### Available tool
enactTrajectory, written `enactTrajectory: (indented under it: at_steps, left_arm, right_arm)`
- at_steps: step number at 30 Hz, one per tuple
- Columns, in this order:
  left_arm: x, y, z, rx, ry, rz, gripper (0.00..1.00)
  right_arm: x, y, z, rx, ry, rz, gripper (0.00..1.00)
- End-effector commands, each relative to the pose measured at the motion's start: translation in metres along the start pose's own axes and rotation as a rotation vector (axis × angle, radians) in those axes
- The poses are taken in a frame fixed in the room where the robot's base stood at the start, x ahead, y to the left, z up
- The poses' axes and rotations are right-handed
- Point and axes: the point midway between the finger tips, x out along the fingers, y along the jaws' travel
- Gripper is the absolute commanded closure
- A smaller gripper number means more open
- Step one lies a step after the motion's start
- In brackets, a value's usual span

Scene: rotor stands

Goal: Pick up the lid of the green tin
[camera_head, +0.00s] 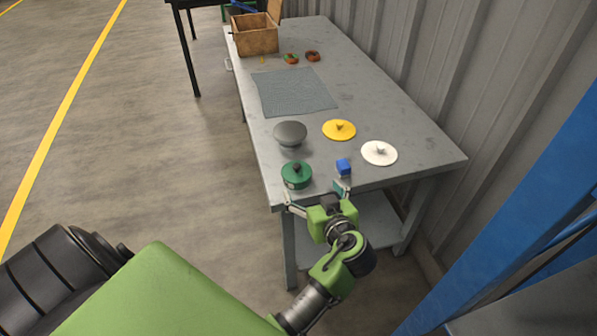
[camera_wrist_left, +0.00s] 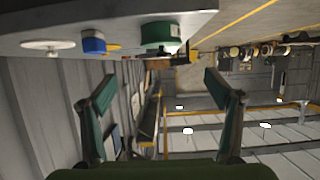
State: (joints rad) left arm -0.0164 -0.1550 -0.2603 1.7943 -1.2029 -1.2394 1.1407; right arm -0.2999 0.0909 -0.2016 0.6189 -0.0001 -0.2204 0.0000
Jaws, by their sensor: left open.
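The green tin (camera_head: 297,182) is a low round tin near the front left corner of the grey table. Its green lid (camera_head: 287,171) is on top, with a dark knob in the middle. The tin also shows in the left wrist view (camera_wrist_left: 160,33), upside down at the top. My left gripper (camera_head: 316,193) is open and empty at the table's front edge, just in front of the tin and slightly right of it. In the left wrist view its two fingers (camera_wrist_left: 160,82) are spread wide with nothing between them. My right gripper is not in view.
A grey round object (camera_head: 290,131), a yellow knobbed disc (camera_head: 333,129) and a white knobbed disc (camera_head: 374,155) stand nearby. A grey mat (camera_head: 293,92) and wooden box (camera_head: 254,40) are farther back.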

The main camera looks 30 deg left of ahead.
Motion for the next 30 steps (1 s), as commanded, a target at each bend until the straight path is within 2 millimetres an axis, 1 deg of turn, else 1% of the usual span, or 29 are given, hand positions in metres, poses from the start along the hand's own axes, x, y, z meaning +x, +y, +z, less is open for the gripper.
enactTrajectory:
  at_steps: [1, 6, 9, 13, 17, 25, 27, 30]
  left_arm:
    - [0.01, -0.002, 0.0, -0.002, 0.006, -0.006, 0.17]
    - [0.045, -0.001, 0.001, 0.002, 0.006, -0.004, 0.17]
    - [0.061, -0.001, 0.001, 0.002, 0.004, -0.002, 0.17]
    - [0.073, -0.001, 0.001, 0.002, 0.001, -0.002, 0.17]
    - [0.082, -0.001, 0.002, 0.003, 0.001, -0.001, 0.17]
    - [0.122, -0.001, 0.003, 0.004, 0.001, -0.001, 0.17]
    - [0.128, -0.001, 0.002, 0.004, 0.001, -0.001, 0.17]
    - [0.131, 0.0, 0.001, 0.003, 0.0, 0.0, 0.17]
  right_arm:
    - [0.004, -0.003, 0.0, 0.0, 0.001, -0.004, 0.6]
    - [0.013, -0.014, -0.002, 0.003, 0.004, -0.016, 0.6]
    - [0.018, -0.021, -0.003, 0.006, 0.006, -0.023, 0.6]
    - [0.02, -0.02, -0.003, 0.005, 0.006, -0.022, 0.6]
    - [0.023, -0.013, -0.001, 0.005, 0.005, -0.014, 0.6]
    - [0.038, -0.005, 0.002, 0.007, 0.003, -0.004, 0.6]
    - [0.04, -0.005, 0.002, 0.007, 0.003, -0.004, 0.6]
    - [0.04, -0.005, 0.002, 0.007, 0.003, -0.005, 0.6]
